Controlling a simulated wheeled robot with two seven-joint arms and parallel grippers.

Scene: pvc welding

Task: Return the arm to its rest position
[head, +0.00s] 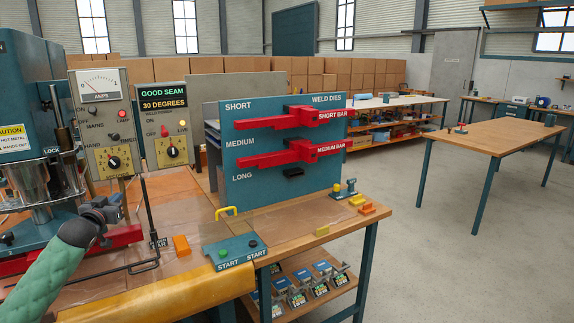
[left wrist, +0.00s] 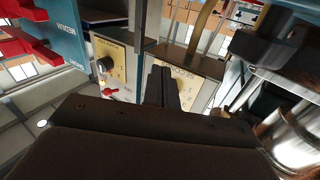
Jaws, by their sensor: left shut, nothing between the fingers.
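My left arm comes in from the lower left of the head view in a green sleeve. Its gripper (head: 117,202) is shut and empty, in front of the control boxes and just right of the blue welding machine (head: 30,95). In the left wrist view the closed fingers (left wrist: 160,85) point toward a control box with a yellow dial plate (left wrist: 110,62). The amps meter box (head: 100,110) and the box reading GOOD SEAM, 30 DEGREES (head: 163,98) stand behind the gripper. My right gripper is in neither view.
A blue weld dies board (head: 245,160) holds a red short bar (head: 290,120) and a red medium bar (head: 285,155); its LONG place shows only a black holder. A blue box with two START buttons (head: 235,252) sits at the bench front. Open floor (head: 440,260) lies right.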

